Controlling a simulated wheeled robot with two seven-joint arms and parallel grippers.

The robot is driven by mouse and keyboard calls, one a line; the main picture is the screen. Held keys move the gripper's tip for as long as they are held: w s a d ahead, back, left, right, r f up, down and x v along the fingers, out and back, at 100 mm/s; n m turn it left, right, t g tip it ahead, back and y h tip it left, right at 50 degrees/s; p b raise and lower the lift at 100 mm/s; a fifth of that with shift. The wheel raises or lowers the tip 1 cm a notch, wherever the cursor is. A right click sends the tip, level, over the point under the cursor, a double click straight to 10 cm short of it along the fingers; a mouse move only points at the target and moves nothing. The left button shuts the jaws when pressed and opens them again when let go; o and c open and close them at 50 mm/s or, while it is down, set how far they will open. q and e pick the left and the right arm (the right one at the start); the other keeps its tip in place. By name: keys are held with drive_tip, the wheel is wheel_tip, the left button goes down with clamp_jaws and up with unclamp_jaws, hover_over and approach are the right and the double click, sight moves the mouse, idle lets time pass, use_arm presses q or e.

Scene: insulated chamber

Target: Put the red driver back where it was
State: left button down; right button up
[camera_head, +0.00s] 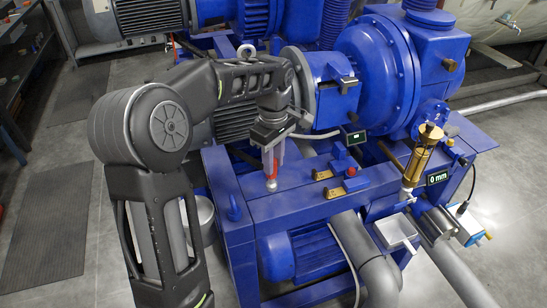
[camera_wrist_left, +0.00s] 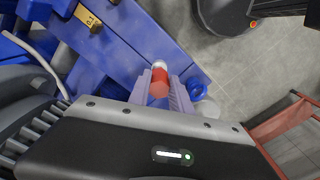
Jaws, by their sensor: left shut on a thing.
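The red driver (camera_head: 269,168) stands roughly upright in the head view, above the blue machine frame's flat top. Its lower end is pale and is at or just above that surface; I cannot tell whether it touches. My left gripper (camera_head: 272,150) points down and is shut on the driver. In the left wrist view the red and white driver (camera_wrist_left: 160,80) sits between the two fingers of the left gripper (camera_wrist_left: 162,95). My right gripper is in neither view.
On the blue frame top (camera_head: 290,207), brass-coloured tags (camera_head: 334,192) and a red button (camera_head: 351,171) lie to the right of the driver. A brass cylinder (camera_head: 422,155) with a "0 mm" display (camera_head: 437,178) stands further right. A blue motor (camera_head: 305,255) sits below.

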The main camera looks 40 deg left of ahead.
sight(273, 176)
use_arm(q)
drive_tip(key=shift+f+b, duration=1.5)
drive_tip(key=shift+f, duration=0.9)
drive_tip(key=shift+f+b, duration=0.45)
drive_tip(key=shift+f, duration=0.15)
drive_tip(key=c, duration=1.1)
unclamp_jaws()
wheel_tip(273, 176, up, 8)
drive_tip(key=shift+f+b, duration=0.1)
drive_tip(key=shift+b, duration=0.35)
